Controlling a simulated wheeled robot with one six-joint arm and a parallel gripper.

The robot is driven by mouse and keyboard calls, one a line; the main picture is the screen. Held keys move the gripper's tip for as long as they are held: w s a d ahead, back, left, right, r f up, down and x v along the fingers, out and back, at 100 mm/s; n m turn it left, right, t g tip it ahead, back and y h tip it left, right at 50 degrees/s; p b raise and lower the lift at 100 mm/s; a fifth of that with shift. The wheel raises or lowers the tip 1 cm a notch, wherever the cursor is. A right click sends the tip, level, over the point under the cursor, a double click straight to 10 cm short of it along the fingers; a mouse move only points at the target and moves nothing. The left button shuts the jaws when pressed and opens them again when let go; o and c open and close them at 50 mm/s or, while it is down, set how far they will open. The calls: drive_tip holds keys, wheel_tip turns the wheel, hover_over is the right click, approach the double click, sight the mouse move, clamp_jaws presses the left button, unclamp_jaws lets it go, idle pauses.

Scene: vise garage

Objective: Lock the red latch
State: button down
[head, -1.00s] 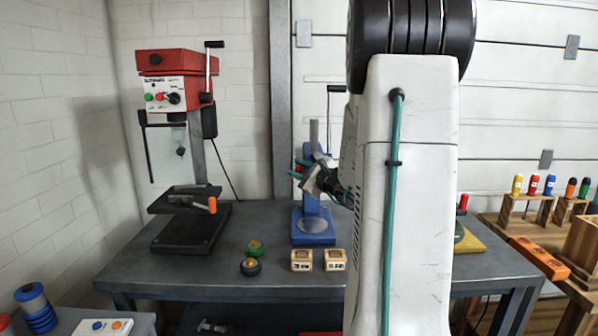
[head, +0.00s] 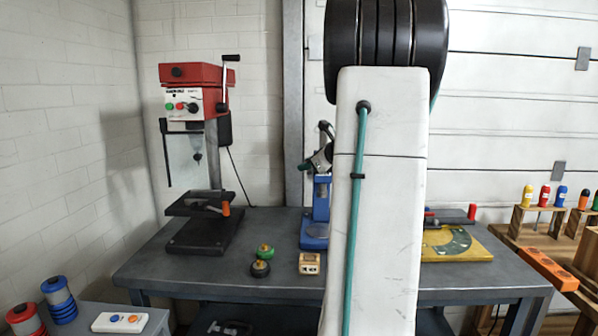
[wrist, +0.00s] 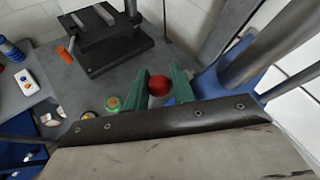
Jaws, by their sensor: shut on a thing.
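My gripper (wrist: 158,84) has green fingers, shut on a red ball-shaped knob (wrist: 159,87) in the wrist view. What the knob is attached to is not clear there. In the head view my gripper (head: 305,165) is beside the top of the blue press (head: 315,236), partly hidden by my arm. At the right, a dark bar with an upright red end piece (head: 472,212) lies over a yellow plate (head: 470,248). It is apart from my gripper. I cannot tell from these frames which red part is the latch.
A red-topped drill press (head: 190,75) stands at the left of the grey bench (head: 170,270).

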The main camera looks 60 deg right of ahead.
drive_tip(key=d+m+g+y, duration=0.1)
drive_tip(key=w+d+r+m+g+y, duration=0.1)
drive_tip(key=shift+r+y, duration=0.25)
drive_tip(key=shift+y, duration=0.05)
drive_tip(key=shift+w+d+r+m+g+y, duration=0.15)
drive_tip(key=shift+d+m+g+y, duration=0.1)
drive_tip(key=shift+g+y, duration=0.25)
drive_tip(key=shift+w+d+r+m+g+y, duration=0.15)
drive_tip(key=shift+d+m+g+y, duration=0.1)
drive_tip(key=shift+g+y, duration=0.2)
drive_tip(key=c, duration=1.2)
unclamp_jaws()
drive_tip(key=shift+d, duration=0.1)
drive_tip(key=shift+c, duration=0.2)
drive_tip(key=shift+r, duration=0.15)
drive_tip(key=shift+s+r, duration=0.1)
drive_tip(key=shift+r, duration=0.1)
drive_tip(key=v, duration=0.7)
